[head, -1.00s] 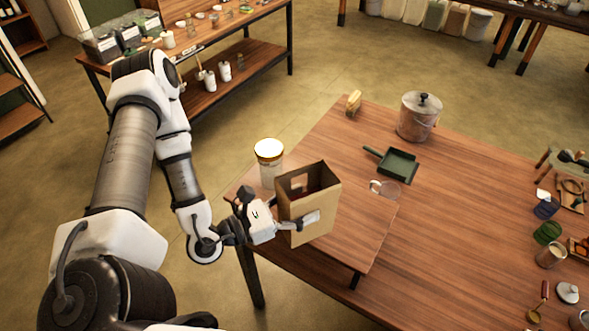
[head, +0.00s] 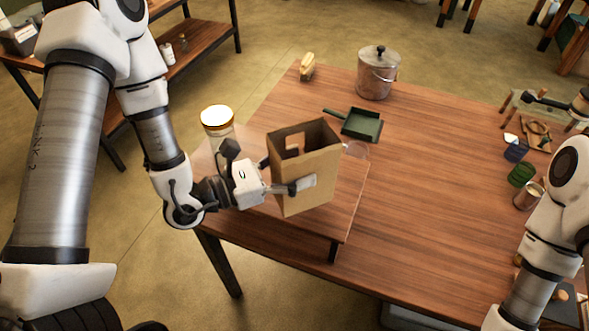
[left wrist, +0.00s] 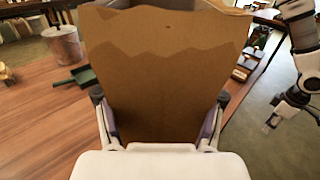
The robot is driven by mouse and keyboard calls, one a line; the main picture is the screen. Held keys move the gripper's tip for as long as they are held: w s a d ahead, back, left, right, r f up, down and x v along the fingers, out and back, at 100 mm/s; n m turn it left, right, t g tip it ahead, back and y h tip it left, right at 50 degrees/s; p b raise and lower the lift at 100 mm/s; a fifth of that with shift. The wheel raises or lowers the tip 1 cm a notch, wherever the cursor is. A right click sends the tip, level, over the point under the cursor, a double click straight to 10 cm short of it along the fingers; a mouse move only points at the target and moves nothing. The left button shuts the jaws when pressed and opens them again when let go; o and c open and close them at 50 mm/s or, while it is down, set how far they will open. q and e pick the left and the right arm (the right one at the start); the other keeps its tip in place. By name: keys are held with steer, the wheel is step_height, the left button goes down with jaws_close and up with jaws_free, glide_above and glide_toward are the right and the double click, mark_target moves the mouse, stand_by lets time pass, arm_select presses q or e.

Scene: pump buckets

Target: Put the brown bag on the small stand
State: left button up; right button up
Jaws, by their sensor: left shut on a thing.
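The brown bag (head: 318,180) is an open-topped paper bag with a cut-out near its top. It is upright over the small stand (head: 345,205), a low wooden platform at the table's near left. I cannot tell whether its bottom touches the stand. My left gripper (head: 284,172) is shut on the bag from the left, one finger on each side. In the left wrist view, the bag (left wrist: 165,75) fills the middle between the fingers. My right gripper (left wrist: 272,121) shows small at the right of the left wrist view; its jaws are unclear.
A jar with a gold-rimmed lid (head: 217,120) stands left of the bag. A clear glass cup (head: 357,150) is behind it at the right. The table's middle (head: 440,180) is clear.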

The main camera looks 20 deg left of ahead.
mark_target(297, 148)
arm_select(q)
steer(key=w+b, duration=0.1)
steer(key=b, duration=0.2)
steer(key=w+f+b, duration=0.1)
steer(key=b, duration=0.1)
steer(key=shift+w+a, duration=0.35)
arm_select(e)
step_height(297, 148, down, 7)
arm_select(q)
steer(key=shift+w+a+r+p, duration=0.25)
steer(key=shift+w+r+p, duration=0.5)
steer(key=shift+p, duration=0.4)
steer(key=w, duration=0.2)
steer(key=w+a, duration=0.1)
steer(key=shift+f+p, duration=0.4)
steer(key=f, duration=0.4)
steer(key=shift+w+p, duration=0.25)
steer(key=shift+p, duration=0.15)
arm_select(e)
step_height(297, 148, up, 4)
steer(key=shift+r, duration=0.1)
arm_select(q)
steer(key=shift+s+f, duration=0.1)
steer(key=shift+f, duration=0.05)
steer(key=o, duration=1.8)
steer(key=shift+c, duration=0.2)
arm_select(e)
steer(key=shift+f, duration=0.2)
